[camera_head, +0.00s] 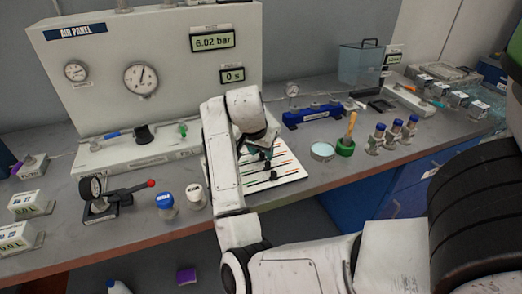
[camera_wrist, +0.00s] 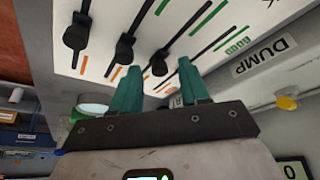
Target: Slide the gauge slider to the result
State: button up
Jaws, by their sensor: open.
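The white gauge board (camera_head: 290,172) lies on the bench under my arm, with dark slots and orange and green marks. In the wrist view its white face (camera_wrist: 105,12) fills the top, with three black slider knobs: a left one (camera_wrist: 76,36), a middle one (camera_wrist: 125,46) and a right one (camera_wrist: 160,62). All three sit near the orange-marked ends of their slots. My gripper (camera_wrist: 158,70) has its teal fingers apart. The right knob appears between the fingertips; I cannot tell whether either finger touches it. In the head view my arm hides part of the board.
A DUMP label (camera_wrist: 265,55) is beside the board. An air panel (camera_head: 170,50) with displays stands behind. Blue-capped (camera_head: 165,200) and white-capped (camera_head: 194,194) jars stand left of the board; a green holder (camera_head: 345,148) and several vials are to its right.

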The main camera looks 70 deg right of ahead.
grip_shut()
dwell(0.6)
